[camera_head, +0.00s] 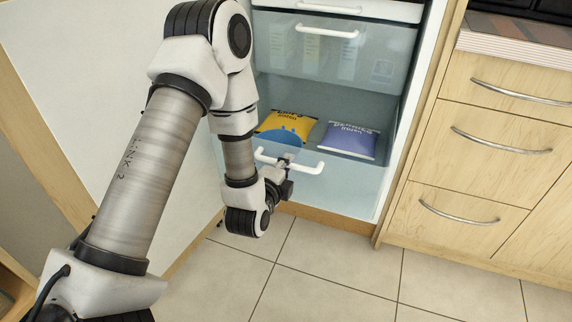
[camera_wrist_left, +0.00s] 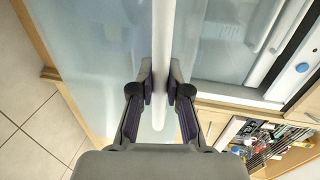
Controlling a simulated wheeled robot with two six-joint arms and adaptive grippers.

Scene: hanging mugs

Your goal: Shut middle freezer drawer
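A freezer drawer (camera_head: 345,178) with a clear bluish front stands pulled out in the head view, below two drawers that are pushed in. I cannot tell whether another drawer lies beneath it. Its white bar handle (camera_head: 308,168) runs across the front. My left gripper (camera_head: 284,163) is at this handle. In the left wrist view the two finger pads (camera_wrist_left: 161,88) sit against both sides of the white handle bar (camera_wrist_left: 163,35), closed on it. A yellow and blue bag (camera_head: 285,126) and a purple bag (camera_head: 348,140) lie inside the drawer. My right gripper is out of view.
A drawer with a white handle (camera_head: 326,32) is above and behind the open one. The open freezer door (camera_head: 90,60) stands at the left. Wooden cabinet drawers (camera_head: 495,150) with metal handles are at the right. The tiled floor (camera_head: 330,260) in front is clear.

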